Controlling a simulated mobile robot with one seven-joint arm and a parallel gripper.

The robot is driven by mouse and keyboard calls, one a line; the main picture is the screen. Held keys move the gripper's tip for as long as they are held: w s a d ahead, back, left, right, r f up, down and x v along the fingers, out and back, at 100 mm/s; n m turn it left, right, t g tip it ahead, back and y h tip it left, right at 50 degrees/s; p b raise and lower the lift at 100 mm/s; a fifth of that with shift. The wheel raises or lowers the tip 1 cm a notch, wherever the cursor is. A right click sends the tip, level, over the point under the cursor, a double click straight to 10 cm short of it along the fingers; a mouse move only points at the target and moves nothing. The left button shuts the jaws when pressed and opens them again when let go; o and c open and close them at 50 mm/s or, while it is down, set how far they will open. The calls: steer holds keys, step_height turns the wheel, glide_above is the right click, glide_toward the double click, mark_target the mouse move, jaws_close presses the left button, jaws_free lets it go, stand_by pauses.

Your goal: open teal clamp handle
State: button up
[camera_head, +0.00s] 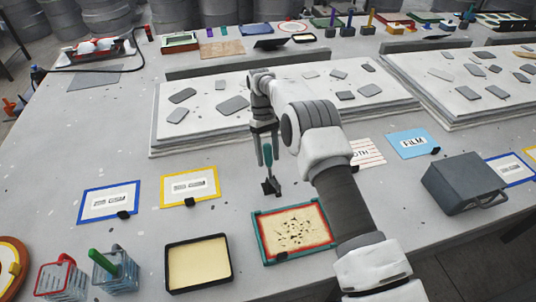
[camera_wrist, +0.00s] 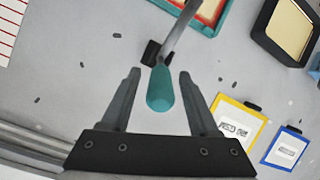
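The teal clamp handle (camera_wrist: 160,92) points toward the camera in the wrist view, with a grey metal bar (camera_wrist: 184,26) running from its far end. In the head view the teal handle (camera_head: 267,155) stands roughly upright above a small black clamp base (camera_head: 271,187) on the table. The black base (camera_wrist: 152,54) is partly covered by the handle in the wrist view. My gripper (camera_wrist: 159,74) is open, with one finger on each side of the handle and a visible gap on both sides. In the head view my gripper (camera_head: 265,136) points down at the handle's top.
A teal-framed tray with a red inner border (camera_head: 262,240) lies in front of the clamp. A black-framed cream tray (camera_head: 228,263) is left of it. Yellow (camera_head: 163,192) and blue (camera_head: 83,206) framed cards lie left. A grey box (camera_head: 465,185) stands right. White slabs (camera_head: 207,107) lie behind.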

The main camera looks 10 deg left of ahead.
mark_target(268, 145)
steer(key=shift+r, duration=0.15)
steer(key=shift+r, duration=0.3)
step_height(268, 145, up, 3)
steer(key=shift+r+b, duration=0.1)
steer(key=shift+b, duration=0.3)
steer(key=s+d+r+b, duration=0.1)
steer(key=d+r, duration=0.6)
steer(key=d, duration=0.4)
steer(key=shift+d, duration=0.35)
